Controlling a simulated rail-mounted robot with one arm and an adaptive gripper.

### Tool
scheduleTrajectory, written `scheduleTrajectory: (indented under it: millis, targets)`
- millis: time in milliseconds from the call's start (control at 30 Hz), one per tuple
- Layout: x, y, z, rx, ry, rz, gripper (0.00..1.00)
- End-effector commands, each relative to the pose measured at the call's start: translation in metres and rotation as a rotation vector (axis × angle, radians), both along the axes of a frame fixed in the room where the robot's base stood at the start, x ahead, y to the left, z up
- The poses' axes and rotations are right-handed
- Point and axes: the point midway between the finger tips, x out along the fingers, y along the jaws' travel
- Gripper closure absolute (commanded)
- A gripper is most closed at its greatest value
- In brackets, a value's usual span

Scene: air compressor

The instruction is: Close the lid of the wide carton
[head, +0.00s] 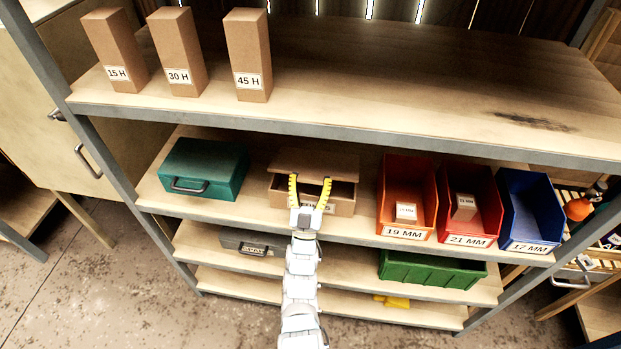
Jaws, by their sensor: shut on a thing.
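The wide carton (344,203) is a brown cardboard box on the shelf below the top one, near the middle. Its lid (318,162) is partly raised, with a dark gap between lid and box on the right. My gripper (310,180) is at the front of the carton, its two yellow fingers set apart with the tips at the lid's front edge. It is shut on the lid; the exact contact is hard to make out. The gripper and fingers cover part of the carton's front and its label.
A teal case (204,168) stands to the left. Orange (407,190), red (469,200) and blue (531,208) bins stand to the right. The top shelf (400,85) lies above, with tall cartons at its left. A green bin (430,270) sits lower.

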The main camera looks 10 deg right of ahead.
Motion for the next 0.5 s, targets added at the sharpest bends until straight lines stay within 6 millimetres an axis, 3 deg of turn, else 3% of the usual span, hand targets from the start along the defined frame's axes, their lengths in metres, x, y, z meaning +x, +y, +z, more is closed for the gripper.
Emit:
scheduleTrajectory:
  millis: [33,67,133,167,500]
  targets:
    - [0.0000,0.0000,-0.0017,0.000,0.004,-0.001,0.67]
    - [0.0000,0.0000,-0.0017,0.000,0.004,-0.001,0.24]
    - [0.0000,0.0000,-0.0017,0.000,0.003,-0.001,0.04]
    - [-0.0001,0.0000,-0.0015,0.001,0.003,0.000,0.00]
    - [-0.0001,-0.0001,0.0016,0.000,0.000,0.000,0.00]
